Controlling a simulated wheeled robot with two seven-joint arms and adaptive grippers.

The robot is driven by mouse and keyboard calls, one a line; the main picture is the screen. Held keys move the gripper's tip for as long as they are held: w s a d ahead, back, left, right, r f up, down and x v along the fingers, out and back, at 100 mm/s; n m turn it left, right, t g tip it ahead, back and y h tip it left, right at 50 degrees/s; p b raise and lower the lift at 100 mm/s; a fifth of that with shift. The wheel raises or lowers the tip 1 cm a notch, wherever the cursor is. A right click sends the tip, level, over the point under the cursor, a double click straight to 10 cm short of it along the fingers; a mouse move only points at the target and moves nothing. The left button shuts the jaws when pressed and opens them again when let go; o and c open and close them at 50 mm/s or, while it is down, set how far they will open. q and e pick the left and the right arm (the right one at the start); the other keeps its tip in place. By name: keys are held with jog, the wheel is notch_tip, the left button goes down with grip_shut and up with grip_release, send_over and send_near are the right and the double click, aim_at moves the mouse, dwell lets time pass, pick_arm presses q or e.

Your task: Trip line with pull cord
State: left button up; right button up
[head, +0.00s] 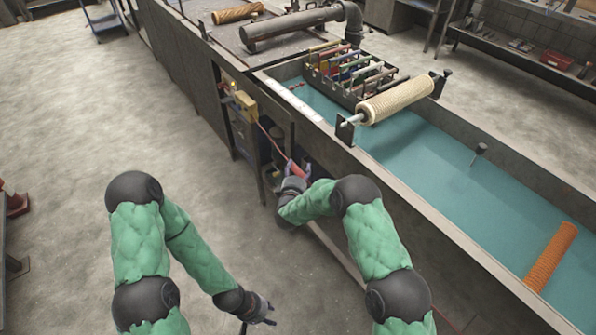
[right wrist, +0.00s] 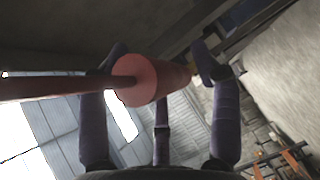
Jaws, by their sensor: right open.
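A yellow switch box (head: 245,104) is mounted at the near side of the trough. A thin red pull cord (head: 264,131) runs from it down towards my right gripper (head: 297,167). In the right wrist view, a thick red cylinder (right wrist: 150,80) on the cord lies between the spread purple fingers of my right gripper (right wrist: 162,75). The gripper is open around it; whether any finger touches it, I cannot tell. The red line leaves it to the left of that view. My left gripper (head: 263,312) is low over the floor, away from the cord; its finger opening is unclear.
The long trough (head: 455,235) of teal liquid stands to the right, its metal edge close to my right arm. A mesh-wrapped roller (head: 398,98), a rack (head: 350,72) and an orange tube (head: 551,257) are at it. The floor on the left is mostly clear.

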grip_shut()
jog(key=s+a, duration=0.1)
jog(key=a, duration=0.1)
jog(key=s+a+p, duration=0.1)
jog(key=s+a, duration=0.1)
jog(key=shift+a, duration=0.1)
grip_release()
jog(key=shift+f, duration=0.1)
jog(key=shift+s, duration=0.1)
jog(key=s+a+r, duration=0.1)
jog(key=s+r, duration=0.1)
jog(key=s, duration=0.9)
jog(key=shift+s+a, duration=0.3)
jog(key=shift+a, duration=0.05)
